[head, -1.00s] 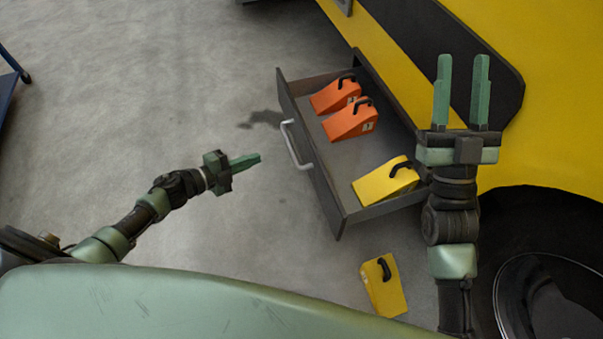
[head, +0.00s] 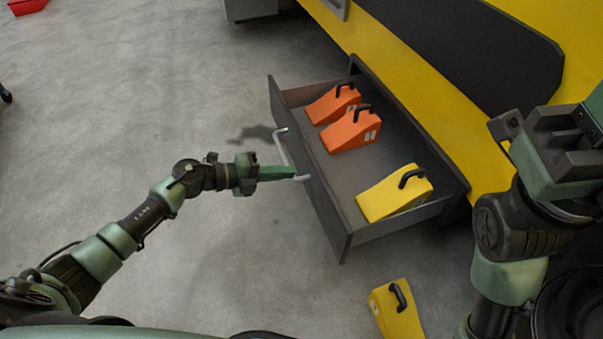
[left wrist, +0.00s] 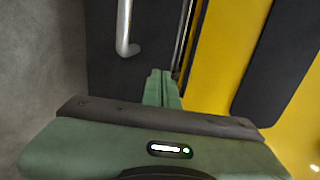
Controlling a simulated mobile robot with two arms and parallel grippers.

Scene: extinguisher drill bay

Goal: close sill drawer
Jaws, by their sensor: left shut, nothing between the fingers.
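The sill drawer (head: 333,213) is a dark grey drawer pulled out from the yellow vehicle's sill. It holds two orange wedge-shaped chocks (head: 352,129) and one yellow chock (head: 394,194). Its silver bar handle (head: 283,150) is on the front panel. My left gripper (head: 294,172) is shut and empty, with its fingertips at the near end of the handle; I cannot tell if they touch. In the left wrist view the shut fingers (left wrist: 162,88) point at the dark front panel, beside the handle (left wrist: 124,28). My right gripper (head: 565,150) is at the right edge, its fingers partly cut off.
The yellow vehicle side (head: 420,95) runs along the right.

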